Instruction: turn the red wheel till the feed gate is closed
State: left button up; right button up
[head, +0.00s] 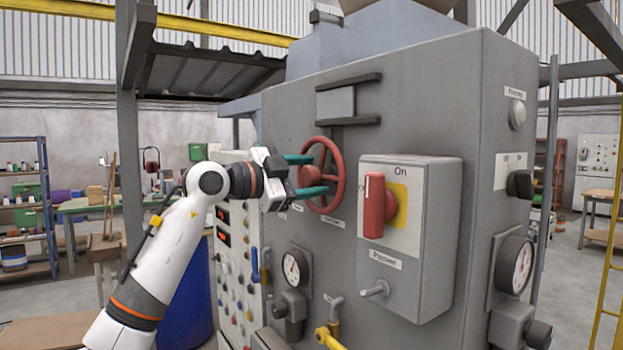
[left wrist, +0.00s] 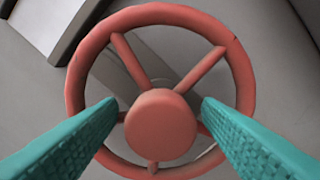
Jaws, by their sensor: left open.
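The red wheel (head: 339,174) stands out from the front of the grey machine, with a round hub and several spokes. My left gripper (head: 306,174) is in front of it, its two teal fingers spread and pointing at the wheel. In the left wrist view the red wheel (left wrist: 160,124) fills the middle, and the fingertips of my left gripper (left wrist: 157,108) lie on either side of the hub, inside the rim's outline. I cannot tell whether they touch the wheel. A grey gate plate (head: 336,103) sits between two dark rails above the wheel. My right gripper is not seen.
A grey switch box (head: 410,235) with a red handle (head: 374,205) juts out right of the wheel. Gauges (head: 296,265), a yellow valve lever (head: 328,338) and a button panel (head: 235,250) are below and left. A blue drum (head: 186,300) stands behind my arm.

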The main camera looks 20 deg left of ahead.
pick_arm(q)
jog(key=b+v, duration=0.3)
jog(key=v, duration=0.8)
jog(key=shift+b, duration=0.35)
